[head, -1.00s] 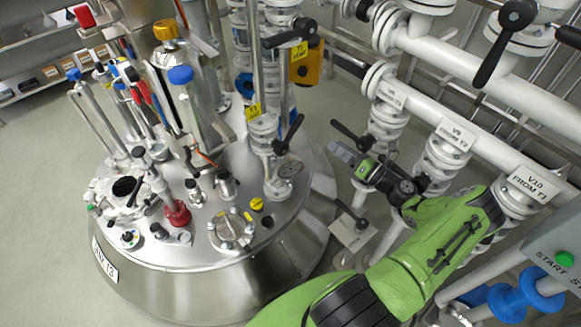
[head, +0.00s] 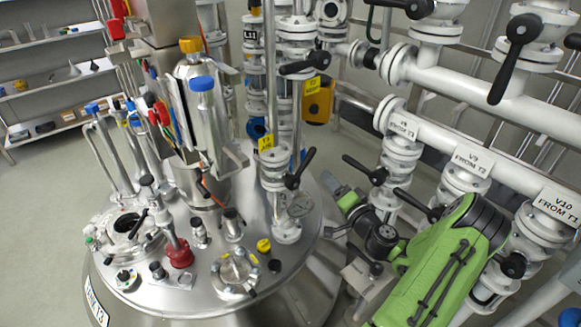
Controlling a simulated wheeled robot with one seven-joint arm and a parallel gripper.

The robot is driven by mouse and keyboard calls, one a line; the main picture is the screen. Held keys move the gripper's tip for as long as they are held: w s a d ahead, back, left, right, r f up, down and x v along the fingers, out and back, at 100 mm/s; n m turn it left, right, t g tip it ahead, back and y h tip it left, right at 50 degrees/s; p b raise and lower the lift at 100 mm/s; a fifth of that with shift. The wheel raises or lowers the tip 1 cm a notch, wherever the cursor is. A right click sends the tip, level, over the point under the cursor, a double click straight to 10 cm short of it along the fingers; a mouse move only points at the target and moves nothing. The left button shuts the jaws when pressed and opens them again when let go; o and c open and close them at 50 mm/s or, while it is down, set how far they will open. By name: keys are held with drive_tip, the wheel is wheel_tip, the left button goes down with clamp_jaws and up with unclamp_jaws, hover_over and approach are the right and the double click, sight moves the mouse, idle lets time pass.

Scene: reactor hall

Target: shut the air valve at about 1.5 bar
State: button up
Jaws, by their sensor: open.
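The steel tank (head: 160,275) fills the lower left of the head view. A small round pressure gauge (head: 300,206) sits on the white pipe fitting on its lid; its reading is too small to make out. Just above it is a valve with a black lever handle (head: 300,170), which slants up to the right. I cannot tell for certain that this is the air valve. My gripper (head: 338,190) is open, to the right of the gauge and lever and apart from them in the picture. Its fingertips are small and partly hidden by my wrist.
White pipes with several black-handled valves (head: 520,45) fill the right side, with tags such as V9 (head: 472,160) and V10 (head: 559,203). Floor is clear at left.

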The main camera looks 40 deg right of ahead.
sight(300, 167)
drive_tip(key=w+d+n+h, duration=0.1)
drive_tip(key=w+d+n, duration=0.1)
drive_tip(key=w, duration=1.3)
drive_tip(key=shift+d+f+n, duration=0.15)
drive_tip(key=shift+d+n, duration=0.1)
drive_tip(key=shift+n, duration=0.65)
clamp_jaws()
